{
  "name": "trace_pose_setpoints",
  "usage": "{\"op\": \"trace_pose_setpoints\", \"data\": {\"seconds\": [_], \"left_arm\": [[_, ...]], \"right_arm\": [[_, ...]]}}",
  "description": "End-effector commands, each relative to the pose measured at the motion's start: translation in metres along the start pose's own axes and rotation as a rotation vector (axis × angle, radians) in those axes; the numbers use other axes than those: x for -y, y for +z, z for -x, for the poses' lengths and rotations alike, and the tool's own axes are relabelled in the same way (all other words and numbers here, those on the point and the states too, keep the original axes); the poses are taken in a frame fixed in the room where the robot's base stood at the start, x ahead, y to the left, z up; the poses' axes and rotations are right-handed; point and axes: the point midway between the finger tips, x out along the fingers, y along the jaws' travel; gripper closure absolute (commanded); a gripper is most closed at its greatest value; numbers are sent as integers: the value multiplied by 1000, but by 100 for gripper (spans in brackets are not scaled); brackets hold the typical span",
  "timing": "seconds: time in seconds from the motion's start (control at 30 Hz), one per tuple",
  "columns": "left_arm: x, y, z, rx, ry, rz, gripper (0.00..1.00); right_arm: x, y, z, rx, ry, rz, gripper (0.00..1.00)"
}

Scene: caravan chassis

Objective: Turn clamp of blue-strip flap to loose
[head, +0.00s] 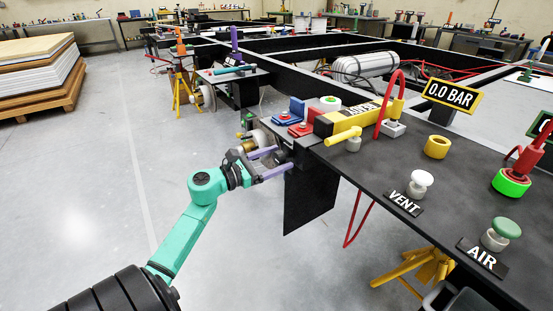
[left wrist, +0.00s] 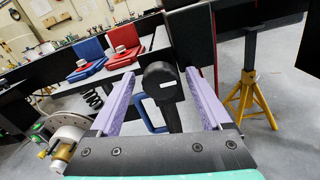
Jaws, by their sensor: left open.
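My left gripper (head: 281,160) is open at the near corner of the black chassis. Its purple fingers point toward the chassis edge. In the left wrist view my left gripper (left wrist: 160,76) has a black round-headed part (left wrist: 160,76) with a small white mark between its fingers. A visible gap separates it from each finger. A blue loop (left wrist: 152,118) shows just below and left of this part. A black flap (head: 311,192) hangs from the chassis edge, right of the gripper. I cannot make out a blue strip on it. My right gripper is out of view.
A red block (left wrist: 86,66) and a blue block (left wrist: 122,57) sit on the chassis top. A brake disc (left wrist: 68,138) is close at the left finger. A yellow stand (left wrist: 246,92) stands at right. Vent (head: 420,180) and air (head: 503,229) knobs are on the near bench.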

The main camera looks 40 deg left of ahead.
Motion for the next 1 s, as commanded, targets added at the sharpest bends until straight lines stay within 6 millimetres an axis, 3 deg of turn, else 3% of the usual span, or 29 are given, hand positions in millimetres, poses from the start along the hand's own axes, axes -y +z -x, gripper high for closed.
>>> {"op": "trace_pose_setpoints", "data": {"seconds": [0.2,0.23,0.43,0.83,1.0], "left_arm": [[0,0,-1,-1,0,0,19],[0,0,-1,-1,0,0,22],[0,0,-1,-1,0,1,99],[0,0,-1,-1,-2,56,100],[0,2,-1,-1,-2,149,100]], "right_arm": [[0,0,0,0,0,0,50],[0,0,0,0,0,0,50],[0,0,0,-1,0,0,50],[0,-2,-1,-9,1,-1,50],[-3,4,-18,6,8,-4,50]]}}
